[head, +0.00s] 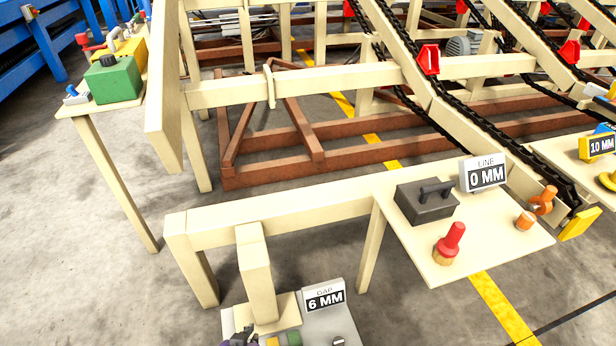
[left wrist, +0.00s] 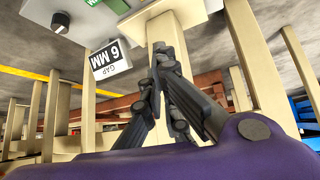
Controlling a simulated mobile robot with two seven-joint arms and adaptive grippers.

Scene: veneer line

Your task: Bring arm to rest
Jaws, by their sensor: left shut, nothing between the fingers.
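My left gripper (left wrist: 162,62) shows in the left wrist view, its dark fingers closed together with nothing between them. Behind the fingers is a cream post (left wrist: 188,50), and I cannot tell how close they are to it. A small dark piece of the gripper shows at the bottom edge of the head view (head: 238,339), beside the foot of the cream post (head: 258,275). My right gripper is in neither view.
A sign reading GAP 6 MM (head: 323,296) stands on a grey panel by the post. At right, a cream shelf (head: 480,262) holds a red-topped knob (head: 450,243), a dark box (head: 426,203) and a 0 MM sign (head: 483,173). Bare floor (head: 85,270) lies at left.

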